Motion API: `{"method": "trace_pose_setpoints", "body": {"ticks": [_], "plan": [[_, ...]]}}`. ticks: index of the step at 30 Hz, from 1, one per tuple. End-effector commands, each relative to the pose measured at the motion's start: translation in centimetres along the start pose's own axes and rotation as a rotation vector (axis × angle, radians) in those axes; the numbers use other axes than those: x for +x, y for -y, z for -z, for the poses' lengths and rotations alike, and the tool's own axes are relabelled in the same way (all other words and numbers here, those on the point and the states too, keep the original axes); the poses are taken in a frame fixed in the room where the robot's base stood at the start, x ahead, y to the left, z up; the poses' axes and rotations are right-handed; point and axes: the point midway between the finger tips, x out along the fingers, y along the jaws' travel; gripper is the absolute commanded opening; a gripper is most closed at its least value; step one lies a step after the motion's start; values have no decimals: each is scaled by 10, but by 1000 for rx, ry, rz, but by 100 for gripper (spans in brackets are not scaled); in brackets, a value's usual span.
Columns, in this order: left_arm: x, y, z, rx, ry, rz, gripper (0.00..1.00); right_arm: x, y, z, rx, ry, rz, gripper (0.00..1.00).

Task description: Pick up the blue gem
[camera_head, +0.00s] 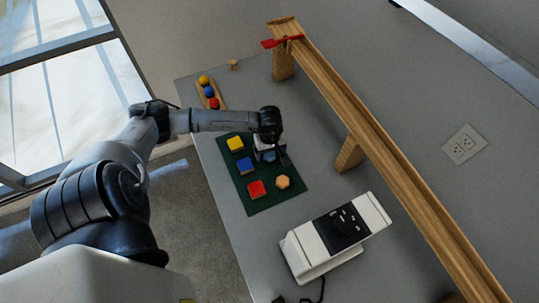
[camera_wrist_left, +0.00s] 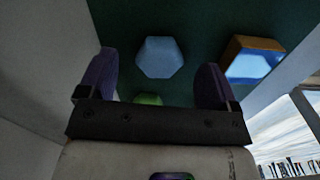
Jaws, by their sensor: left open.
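The blue gem (camera_wrist_left: 160,57) is a pale blue hexagon on the green mat in the left wrist view. It lies ahead of my left gripper (camera_wrist_left: 157,75), between the lines of its two spread fingers, with no visible contact. In the head view my left gripper (camera_head: 271,153) hangs over the upper right part of the mat (camera_head: 260,205) and mostly hides what is under it. A bit of light blue shows there. The left gripper is open and empty. My right gripper is not in view.
Yellow (camera_head: 235,143), blue (camera_head: 245,165) and red (camera_head: 257,189) blocks and an orange hexagon (camera_head: 283,182) lie on the mat. A green piece (camera_wrist_left: 148,99) shows near the fingers. A wooden ramp (camera_head: 370,130) and a white device (camera_head: 335,235) stand to the right.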

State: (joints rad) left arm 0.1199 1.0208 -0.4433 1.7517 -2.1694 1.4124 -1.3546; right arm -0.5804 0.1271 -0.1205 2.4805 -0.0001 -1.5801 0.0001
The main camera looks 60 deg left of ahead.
Motion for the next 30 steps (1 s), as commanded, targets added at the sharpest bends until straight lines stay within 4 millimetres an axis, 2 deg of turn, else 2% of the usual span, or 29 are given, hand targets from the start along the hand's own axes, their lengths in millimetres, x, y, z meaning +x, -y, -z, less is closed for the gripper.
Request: {"method": "trace_pose_setpoints", "body": {"ticks": [5,14,30], "plan": [[16,0,-1,0,1,0,84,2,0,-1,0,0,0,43],[18,0,0,1,0,0,84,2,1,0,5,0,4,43],[18,0,0,1,0,0,33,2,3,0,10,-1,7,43]]}}
